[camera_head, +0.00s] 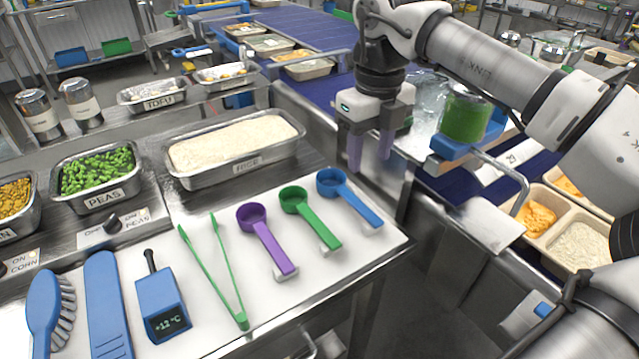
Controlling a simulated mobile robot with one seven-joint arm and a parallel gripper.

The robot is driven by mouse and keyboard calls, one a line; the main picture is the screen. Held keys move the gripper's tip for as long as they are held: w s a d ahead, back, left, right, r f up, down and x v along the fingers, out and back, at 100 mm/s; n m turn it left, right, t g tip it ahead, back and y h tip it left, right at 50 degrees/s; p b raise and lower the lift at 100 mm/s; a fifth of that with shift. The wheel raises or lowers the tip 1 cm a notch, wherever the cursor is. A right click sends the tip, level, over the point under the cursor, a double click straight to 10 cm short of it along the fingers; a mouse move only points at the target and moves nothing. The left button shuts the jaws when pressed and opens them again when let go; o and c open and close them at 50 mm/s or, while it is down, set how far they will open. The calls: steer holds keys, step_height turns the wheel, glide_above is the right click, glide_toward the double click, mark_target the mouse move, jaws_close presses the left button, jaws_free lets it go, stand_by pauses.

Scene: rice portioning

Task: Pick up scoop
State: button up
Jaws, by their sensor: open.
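Three scoops lie on the white board at the front of the counter: a purple scoop (267,240), a green scoop (311,218) and a blue scoop (349,198). Their bowls point to the back left and their handles to the front right. My gripper (370,160) points down, open and empty, above and to the right of the blue scoop's bowl, apart from it. It is near the counter's right edge. The rice tray (240,162) stands behind the scoops.
Green tongs (213,275), a blue thermometer (161,300) and a blue brush (45,300) lie left of the scoops. A peas tray (97,205) stands at left. A blue conveyor (310,35) runs behind. A container with green contents (464,115) and filled meal trays (545,215) are at right.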

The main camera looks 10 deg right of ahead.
glide_above(363, 208)
steer(key=f, duration=0.8)
steer(key=shift+s+f+p, duration=0.2)
steer(key=shift+s+p, duration=0.1)
steer(key=shift+w+f+p, duration=0.15)
steer(key=shift+f+p, duration=0.2)
steer(key=shift+f, duration=1)
steer(key=shift+w+f+p, duration=0.1)
steer(key=shift+f+p, duration=0.25)
steer(key=shift+f, duration=1)
jaws_close()
